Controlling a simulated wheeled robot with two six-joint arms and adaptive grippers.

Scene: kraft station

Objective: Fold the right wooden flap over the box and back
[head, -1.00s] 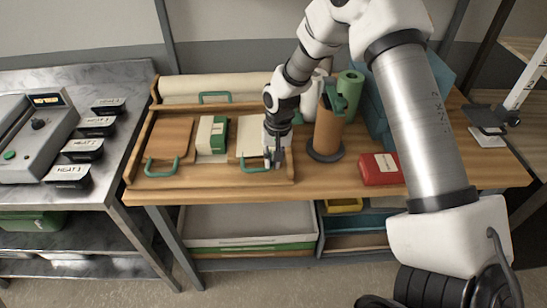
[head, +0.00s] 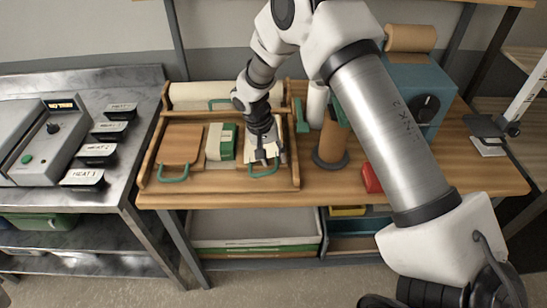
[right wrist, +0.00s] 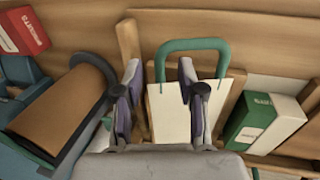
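The right wooden flap (head: 281,157) lies flat at the right end of the wooden tray, with a cream sheet on it and a green handle (head: 264,173) at its front edge. The right wrist view shows its cream face (right wrist: 170,112) and handle (right wrist: 195,44). The green-and-white box (head: 220,142) stands in the tray between this flap and the left wooden flap (head: 180,145), which also lies flat. My right gripper (head: 266,155) is open above the right flap near the handle. In the right wrist view its fingers (right wrist: 160,88) straddle one handle leg; contact cannot be told. My left gripper is out of view.
The wooden tray's side rail (right wrist: 129,42) runs close beside one finger. A brown roll (head: 333,140) stands right of the tray, with a red box (head: 371,178) beyond it. A teal dispenser (head: 405,85) is at the back right. The grey heat-sealer counter (head: 130,150) is at left.

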